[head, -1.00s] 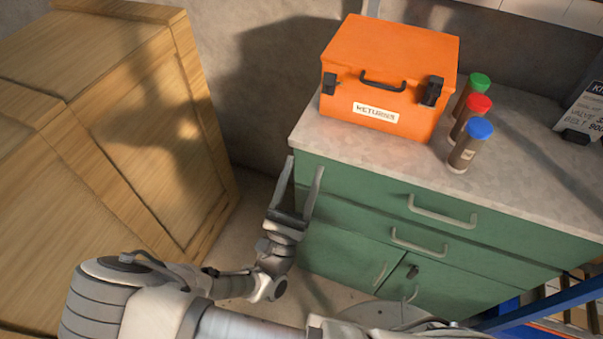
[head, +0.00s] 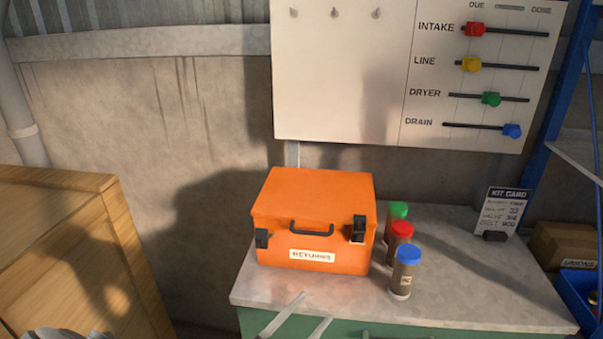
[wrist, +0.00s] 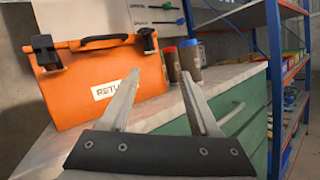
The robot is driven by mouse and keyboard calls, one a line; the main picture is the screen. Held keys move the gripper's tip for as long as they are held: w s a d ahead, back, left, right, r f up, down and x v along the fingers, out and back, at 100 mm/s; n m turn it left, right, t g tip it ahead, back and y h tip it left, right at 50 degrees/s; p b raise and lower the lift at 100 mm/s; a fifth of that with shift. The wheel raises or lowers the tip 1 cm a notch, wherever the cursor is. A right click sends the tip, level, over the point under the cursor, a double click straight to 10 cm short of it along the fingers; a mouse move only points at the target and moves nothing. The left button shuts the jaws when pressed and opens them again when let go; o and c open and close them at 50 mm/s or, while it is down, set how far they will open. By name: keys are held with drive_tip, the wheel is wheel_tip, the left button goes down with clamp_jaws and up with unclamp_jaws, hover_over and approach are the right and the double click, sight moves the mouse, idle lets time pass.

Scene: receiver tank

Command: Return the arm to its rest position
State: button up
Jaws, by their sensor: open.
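My gripper (head: 298,317) shows at the bottom of the head view, in front of the green cabinet's counter. Its two fingers are apart with nothing between them; the wrist view shows the same open fingers (wrist: 160,92). Most of my arm is below the head view's edge. Beyond the fingers, an orange case labelled RETURNS (head: 313,222) stands shut on the counter (head: 460,285). The case also shows in the wrist view (wrist: 85,83), apart from the fingers as far as I can tell.
Bottles with green (head: 397,210), red (head: 400,231) and blue (head: 407,256) caps stand right of the case. A wooden crate (head: 70,250) is at left. A slider board (head: 340,80) hangs behind. A blue shelf frame (head: 560,90) stands at right.

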drive_tip(key=s+d+r+m+g+y+p, duration=0.1)
drive_tip(key=s+d+r+m+g+y, duration=0.15)
drive_tip(key=d+m+g, duration=0.5)
drive_tip(key=s+d+r+m+g+y+p, duration=0.1)
drive_tip(key=s+d+r+m+g+y, duration=0.2)
drive_tip(key=d+m+g, duration=0.45)
drive_tip(key=s+a+r+m+t+y+p, duration=0.1)
drive_tip(key=s+r+m+t+y, duration=0.1)
drive_tip(key=r+m+y, duration=0.2)
drive_tip(key=s+r+m+t+y+p, duration=0.1)
drive_tip(key=s+r+m+t+y, duration=0.1)
drive_tip(key=r+y, duration=0.4)
wheel_tip(320, 180, up, 4)
drive_tip(key=shift+a+f+m+t, duration=0.15)
drive_tip(key=shift+a+m+t, duration=0.35)
drive_tip(key=shift+m, duration=0.5)
drive_tip(key=shift+d+y, duration=0.2)
drive_tip(key=shift+y, duration=0.05)
